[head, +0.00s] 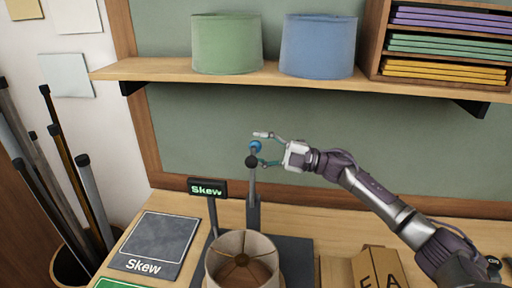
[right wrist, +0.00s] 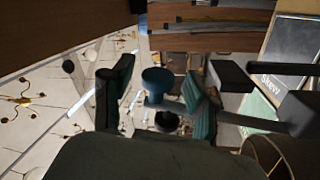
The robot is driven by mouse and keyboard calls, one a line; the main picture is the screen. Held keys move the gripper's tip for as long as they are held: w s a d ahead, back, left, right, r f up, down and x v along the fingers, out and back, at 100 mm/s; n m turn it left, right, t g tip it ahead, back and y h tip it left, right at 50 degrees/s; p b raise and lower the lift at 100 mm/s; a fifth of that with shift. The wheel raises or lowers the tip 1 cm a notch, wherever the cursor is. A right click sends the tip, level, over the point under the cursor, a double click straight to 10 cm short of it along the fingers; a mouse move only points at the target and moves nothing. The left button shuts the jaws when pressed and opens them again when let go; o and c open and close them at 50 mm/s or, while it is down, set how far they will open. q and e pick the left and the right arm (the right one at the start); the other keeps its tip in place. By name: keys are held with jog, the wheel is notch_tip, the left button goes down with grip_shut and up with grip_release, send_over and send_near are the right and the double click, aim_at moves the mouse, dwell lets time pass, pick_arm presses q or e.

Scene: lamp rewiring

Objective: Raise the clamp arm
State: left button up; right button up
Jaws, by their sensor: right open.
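The clamp arm (head: 252,182) stands as a slim upright grey post on a dark base at the back of the bench. A blue knob (head: 255,146) and a black ball (head: 251,161) sit at its top. My right gripper (head: 265,149) comes in from the right with its fingers open at the knob. In the right wrist view the blue knob (right wrist: 157,80) shows between the two spread fingers, with the black ball (right wrist: 167,121) below it; I cannot tell if a finger touches. A beige lampshade (head: 242,270) stands in front of the post. My left gripper is not in view.
A small display reading "Skew" (head: 207,188) stands left of the post, near a dark "Skew" mat (head: 160,243). A shelf (head: 180,70) above holds a green shade (head: 227,44) and a blue shade (head: 318,45). A cardboard box (head: 378,268) is at front right.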

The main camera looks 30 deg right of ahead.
jog(key=v, duration=1.1)
jog(key=shift+d, duration=0.1)
